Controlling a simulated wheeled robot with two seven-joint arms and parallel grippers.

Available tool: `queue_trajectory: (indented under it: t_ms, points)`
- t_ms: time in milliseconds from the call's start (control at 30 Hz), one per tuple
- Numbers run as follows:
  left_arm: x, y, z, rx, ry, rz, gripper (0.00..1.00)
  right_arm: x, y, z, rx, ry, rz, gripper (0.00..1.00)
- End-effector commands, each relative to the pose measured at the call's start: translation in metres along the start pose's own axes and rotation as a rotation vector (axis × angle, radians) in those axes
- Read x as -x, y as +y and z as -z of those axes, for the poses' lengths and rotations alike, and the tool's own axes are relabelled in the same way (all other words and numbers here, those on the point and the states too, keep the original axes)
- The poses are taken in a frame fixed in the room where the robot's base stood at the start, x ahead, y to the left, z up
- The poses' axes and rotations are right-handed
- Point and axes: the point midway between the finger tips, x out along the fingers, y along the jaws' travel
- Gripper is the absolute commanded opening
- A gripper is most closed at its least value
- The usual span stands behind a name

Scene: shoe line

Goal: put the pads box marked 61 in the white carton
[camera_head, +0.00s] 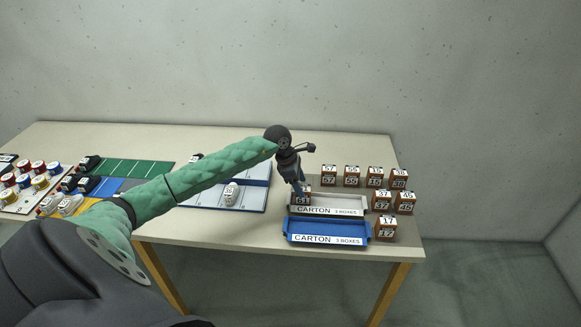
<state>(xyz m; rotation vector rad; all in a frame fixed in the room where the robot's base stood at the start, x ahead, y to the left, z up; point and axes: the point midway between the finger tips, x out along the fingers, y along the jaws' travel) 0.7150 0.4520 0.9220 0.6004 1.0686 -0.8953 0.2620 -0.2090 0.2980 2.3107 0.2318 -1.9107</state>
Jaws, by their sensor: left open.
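A small brown box with a white label (304,200) sits at the left end of the white carton (347,201). Its number looks like 61, but it is small and partly covered. My left gripper (301,191) is directly above and against this box, pointing down, with its jaws open. The fingers hide part of the box, so I cannot tell whether they touch it. The rest of the white carton looks empty. My right gripper is not in view.
A blue carton (327,226) stands in front of the white one. Several other numbered brown boxes (351,174) stand behind and to the right, one (386,228) near the front edge. A shoe on a blue-edged board (231,194), a green mat (135,168) and coloured tins lie left.

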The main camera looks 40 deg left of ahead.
Motion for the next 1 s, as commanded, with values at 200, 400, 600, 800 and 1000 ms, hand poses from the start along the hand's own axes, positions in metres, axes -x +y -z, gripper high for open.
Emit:
queue_trajectory:
  t_ms: [200,400,600,800,1000]
  points:
    - [0.031,0.000,0.002,-0.001,0.002,-0.001,0.63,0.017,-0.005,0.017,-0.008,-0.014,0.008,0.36]
    - [0.062,0.000,0.001,0.000,0.001,-0.001,0.63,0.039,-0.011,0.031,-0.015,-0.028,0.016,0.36]
    - [0.082,0.000,0.001,0.000,0.000,0.000,0.63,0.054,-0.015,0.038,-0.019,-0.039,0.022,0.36]
    - [0.089,0.000,0.000,0.001,0.000,0.000,0.63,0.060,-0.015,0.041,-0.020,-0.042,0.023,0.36]
    - [0.089,0.000,0.000,0.001,0.000,0.001,0.63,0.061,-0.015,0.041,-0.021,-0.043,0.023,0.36]
